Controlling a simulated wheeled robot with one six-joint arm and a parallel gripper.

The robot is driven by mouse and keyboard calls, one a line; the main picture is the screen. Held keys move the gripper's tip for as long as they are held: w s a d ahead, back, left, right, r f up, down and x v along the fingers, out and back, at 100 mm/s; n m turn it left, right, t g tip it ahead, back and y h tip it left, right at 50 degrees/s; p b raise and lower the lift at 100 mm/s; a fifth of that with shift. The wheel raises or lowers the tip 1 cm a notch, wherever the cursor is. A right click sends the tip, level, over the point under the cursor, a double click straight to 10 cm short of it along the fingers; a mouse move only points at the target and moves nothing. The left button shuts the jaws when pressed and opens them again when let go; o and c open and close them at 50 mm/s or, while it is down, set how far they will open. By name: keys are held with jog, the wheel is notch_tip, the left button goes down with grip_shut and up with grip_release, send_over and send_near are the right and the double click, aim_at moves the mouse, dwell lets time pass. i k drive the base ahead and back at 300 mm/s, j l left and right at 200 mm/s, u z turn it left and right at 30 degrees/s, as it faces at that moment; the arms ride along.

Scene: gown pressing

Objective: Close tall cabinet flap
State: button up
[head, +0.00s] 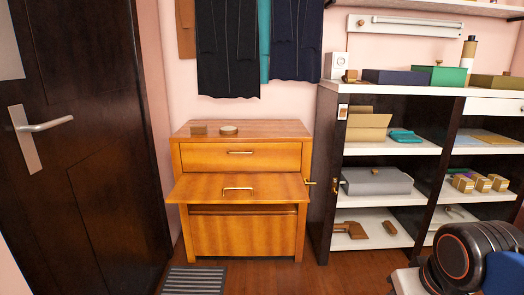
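A wooden cabinet (190,226) stands against the pink wall in the middle of the head view. A flap (205,188) with a bar handle juts out nearly level from its front, below a shut drawer (205,156). A dark gap shows under the flap, above a lower wooden front (240,235). I cannot tell for sure whether this is the flap the task means. My gripper is not in view; only part of my arm shows at the lower right, apart from the cabinet.
A dark shelf unit (322,140) with boxes on white shelves stands to the right, with brass handles near its left side. A dark door (95,110) with a lever handle is at left. A grey mat (195,280) lies on the floor. Dark garments (228,45) hang above.

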aim_at(241, 188)
jog(key=i+j, duration=0.2)
jog(key=i, duration=0.25)
jog(key=i+j+u, duration=0.1)
jog(key=i+j, duration=0.15)
jog(key=i, duration=0.2)
